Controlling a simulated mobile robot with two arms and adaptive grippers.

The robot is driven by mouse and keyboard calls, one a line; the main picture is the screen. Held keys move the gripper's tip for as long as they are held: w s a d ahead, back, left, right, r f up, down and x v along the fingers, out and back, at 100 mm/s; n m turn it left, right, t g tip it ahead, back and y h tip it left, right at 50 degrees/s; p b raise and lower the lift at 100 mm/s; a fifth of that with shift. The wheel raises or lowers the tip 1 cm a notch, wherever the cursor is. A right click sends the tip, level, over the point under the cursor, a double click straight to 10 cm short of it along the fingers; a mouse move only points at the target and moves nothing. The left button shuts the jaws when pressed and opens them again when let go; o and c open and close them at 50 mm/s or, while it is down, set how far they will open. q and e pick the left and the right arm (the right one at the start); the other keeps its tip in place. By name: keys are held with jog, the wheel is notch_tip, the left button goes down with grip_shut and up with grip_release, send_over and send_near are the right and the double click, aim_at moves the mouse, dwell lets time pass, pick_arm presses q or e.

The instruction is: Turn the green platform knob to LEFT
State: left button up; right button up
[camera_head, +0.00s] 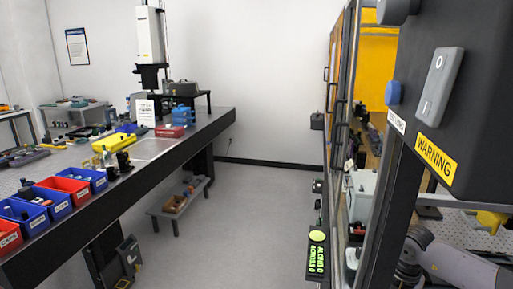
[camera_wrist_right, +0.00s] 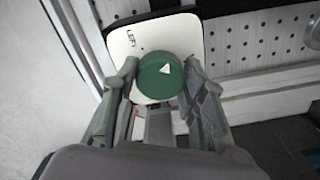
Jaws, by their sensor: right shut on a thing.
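The green platform knob (camera_wrist_right: 160,76) shows in the right wrist view, round, with a white triangle mark on its face. It sits on a white plate (camera_wrist_right: 118,42) with small dark lettering at its upper left that reads roughly "LEFT". My right gripper (camera_wrist_right: 160,82) has its two fingers on either side of the knob and is shut on it. In the head view part of my right arm (camera_head: 445,262) shows at the lower right, behind the frame. The knob and the right fingertips cannot be made out there. My left gripper is in neither view.
A dark cabinet frame with a yellow WARNING label (camera_head: 436,160) and a grey rocker switch (camera_head: 439,88) stands close on the right. A long bench (camera_head: 125,185) with blue and red bins runs along the left. The floor (camera_head: 240,215) between is clear, apart from a low shelf (camera_head: 181,196).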

jog(key=shift+f+n+b, duration=0.1)
jog(key=shift+n+b, duration=0.35)
jog(key=shift+n, duration=0.45)
jog(key=shift+c, duration=0.4)
jog(key=n+b, duration=0.1)
jog(key=n, duration=0.2)
jog(key=shift+n, duration=0.3)
jog(key=n+b, duration=0.2)
jog(key=n, duration=0.2)
jog(key=shift+n, duration=1.1)
jog(key=o, duration=0.9)
jog(key=shift+o, duration=0.2)
